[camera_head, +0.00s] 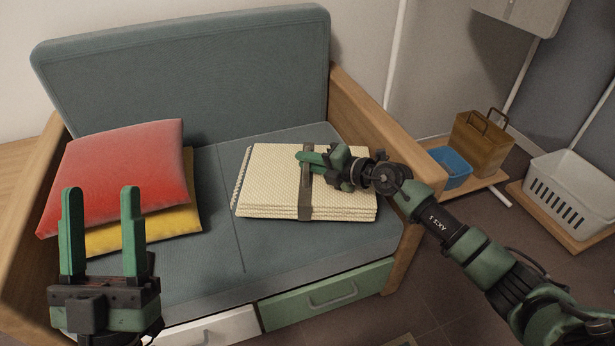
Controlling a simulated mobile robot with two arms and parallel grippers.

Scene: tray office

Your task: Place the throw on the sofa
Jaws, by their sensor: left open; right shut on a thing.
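The throw (270,181) is a folded cream textured cloth with a dark strap around its middle. It lies flat on, or just over, the right part of the sofa seat; I cannot tell if it bears fully on it. The sofa (190,68) has a grey-blue back and seat and wooden arms. My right gripper (306,160) is shut on the throw at the strap, from above and the right; its fingertips partly hide the strap. My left gripper (101,205) is open and empty, in front of the sofa's left side, pointing up in the picture.
A red cushion (120,170) leans over a yellow cushion (170,226) on the seat's left. Under the seat are a green drawer (345,289) and a white drawer (215,335). Right of the sofa stand a blue basket (451,170), a brown bag (478,142) and a white crate (565,190).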

